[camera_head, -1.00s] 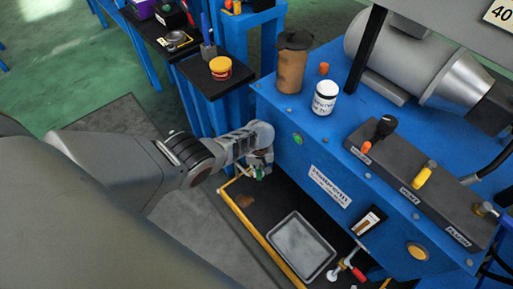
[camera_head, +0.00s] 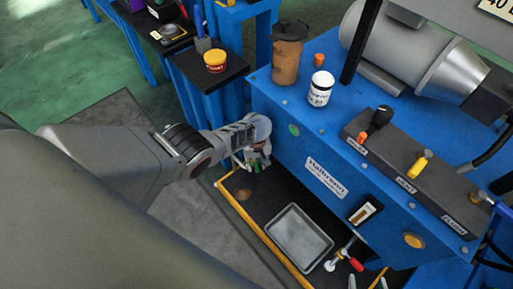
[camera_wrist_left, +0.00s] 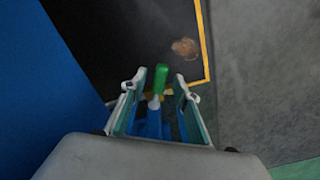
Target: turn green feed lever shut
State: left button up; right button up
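The green feed lever (camera_wrist_left: 161,78) stands between the two fingers of my left gripper (camera_wrist_left: 158,88) in the left wrist view, with a gap on each side. The lever's green tip shows near the fingertips, and its pale stem runs down between them. In the head view my left gripper (camera_head: 252,163) is low beside the left end of the blue machine (camera_head: 290,160), and only a bit of green shows at its fingers. My right gripper (camera_head: 366,284) shows only as two spread fingertips at the bottom edge, with nothing seen between them.
A dark floor tray with a yellow edge (camera_head: 250,234) holds a grey metal pan (camera_head: 287,246) and a brown stain. A red-handled valve (camera_head: 355,264) is beside the pan. A brown bottle (camera_head: 286,62) and a white jar (camera_head: 320,88) stand on the machine's top.

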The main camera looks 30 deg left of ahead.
aim_at(256, 166)
pick_arm(q)
jog(key=shift+r, duration=0.1)
jog(key=shift+w+r, duration=0.1)
jog(key=shift+r, duration=1.3)
notch_tip(256, 166, up, 9)
jog(key=shift+c, duration=0.5)
